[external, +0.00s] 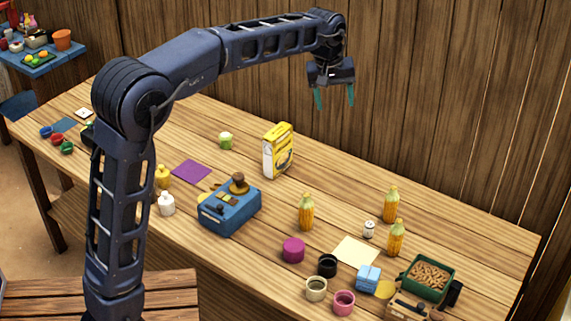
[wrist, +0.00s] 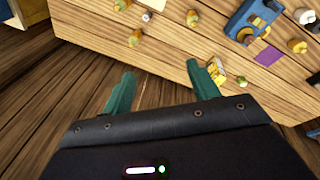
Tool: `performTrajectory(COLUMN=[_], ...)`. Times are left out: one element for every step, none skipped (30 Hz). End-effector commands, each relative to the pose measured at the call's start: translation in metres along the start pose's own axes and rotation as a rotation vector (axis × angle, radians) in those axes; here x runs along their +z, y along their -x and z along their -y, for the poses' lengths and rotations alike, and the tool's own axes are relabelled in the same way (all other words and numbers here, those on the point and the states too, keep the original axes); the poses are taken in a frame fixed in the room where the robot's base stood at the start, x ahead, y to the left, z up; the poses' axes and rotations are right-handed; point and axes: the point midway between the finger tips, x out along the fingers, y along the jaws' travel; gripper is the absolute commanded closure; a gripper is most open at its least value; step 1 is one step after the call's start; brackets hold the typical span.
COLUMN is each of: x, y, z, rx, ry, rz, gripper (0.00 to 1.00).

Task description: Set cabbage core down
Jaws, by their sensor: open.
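The cabbage core is likely the small pale green block (external: 226,141), standing on the wooden table left of the yellow box. It also shows in the wrist view as a small green thing (wrist: 242,82) beside the yellow box. My gripper (external: 335,98) is open and empty, high above the back of the table near the plank wall. Its two teal fingers point down, apart from every object. In the wrist view the open fingers (wrist: 160,76) have only wall and table edge beyond them.
A yellow box (external: 278,151) stands upright at the back. A blue scale (external: 230,206) bears a brown item. A purple mat (external: 191,172) and a pale mat (external: 355,252) lie bare. Corn-like bottles (external: 306,212), jars and a green tray (external: 411,276) crowd the right.

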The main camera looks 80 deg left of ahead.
Motion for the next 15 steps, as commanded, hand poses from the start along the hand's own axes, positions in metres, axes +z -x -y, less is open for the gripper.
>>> performTrajectory(x=[0.025,0.038,0.056,0.07,0.083,0.1,0.113,0.127,0.144,0.157,0.169,0.186,0.198,0.21,0.226], y=[0.011,0.015,0.02,0.025,0.029,0.034,0.037,0.04,0.044,0.047,0.049,0.052,0.054,0.056,0.058], z=[-0.001,-0.001,0.0,0.001,0.002,0.004,0.006,0.009,0.013,0.015,0.019,0.024,0.028,0.032,0.039], rx=[0.01,0.014,0.02,0.025,0.031,0.038,0.042,0.047,0.053,0.059,0.064,0.07,0.075,0.08,0.086], ry=[-0.049,-0.079,-0.118,-0.148,-0.177,-0.217,-0.247,-0.277,-0.317,-0.347,-0.377,-0.416,-0.447,-0.476,-0.516], rz=[-0.002,-0.003,-0.003,-0.004,-0.006,-0.008,-0.008,-0.009,-0.011,-0.012,-0.014,-0.016,-0.017,-0.019,-0.021], gripper=[0.4,0.4,0.4,0.4,0.4,0.4,0.4,0.4,0.4,0.4,0.4,0.4,0.4,0.4,0.4])
